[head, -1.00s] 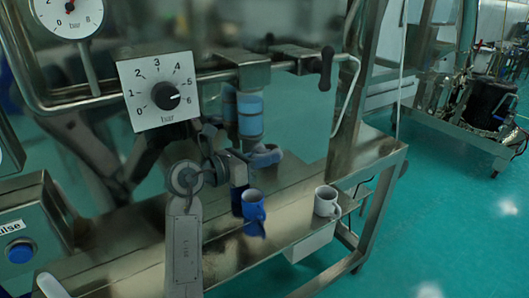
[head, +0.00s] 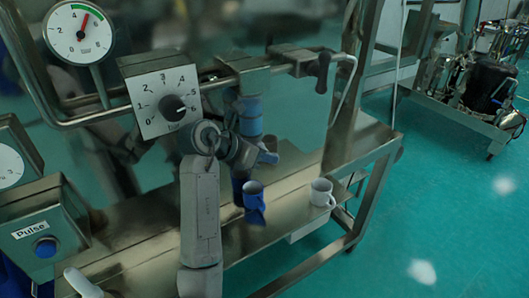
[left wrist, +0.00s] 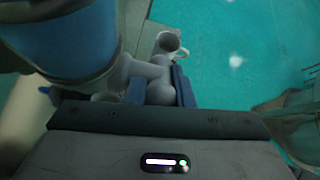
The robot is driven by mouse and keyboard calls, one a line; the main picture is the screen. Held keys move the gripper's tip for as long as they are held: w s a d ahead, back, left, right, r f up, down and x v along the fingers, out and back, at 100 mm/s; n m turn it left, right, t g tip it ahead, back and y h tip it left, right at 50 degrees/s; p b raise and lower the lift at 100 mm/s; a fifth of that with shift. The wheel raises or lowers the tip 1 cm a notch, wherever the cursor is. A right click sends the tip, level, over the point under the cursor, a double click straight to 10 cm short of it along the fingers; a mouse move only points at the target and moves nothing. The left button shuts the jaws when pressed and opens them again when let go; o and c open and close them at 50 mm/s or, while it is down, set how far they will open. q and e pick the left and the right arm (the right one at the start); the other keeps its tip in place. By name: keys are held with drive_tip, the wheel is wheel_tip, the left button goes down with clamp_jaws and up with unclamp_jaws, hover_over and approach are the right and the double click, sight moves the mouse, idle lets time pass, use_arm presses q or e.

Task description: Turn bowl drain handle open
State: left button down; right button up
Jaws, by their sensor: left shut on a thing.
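The bowl drain is a vertical blue and grey pipe (head: 250,118) under the steel frame; its blue section fills the upper left of the left wrist view (left wrist: 75,40). Its grey, rounded drain handle (left wrist: 160,90) sticks out sideways from the pipe. My left gripper (head: 264,157) is beside the pipe, and its two blue fingers in the left wrist view (left wrist: 160,88) are shut on the handle from both sides. In the head view my arm and gripper hide most of the handle. My right gripper is not in view.
A dial panel (head: 160,100), a pressure gauge (head: 79,33) and a Pulse button box (head: 45,230) are at the left. A dark lever (head: 319,68) hangs at the upper right.

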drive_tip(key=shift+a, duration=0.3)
use_arm(q)
drive_tip(key=c, duration=1.3)
unclamp_jaws()
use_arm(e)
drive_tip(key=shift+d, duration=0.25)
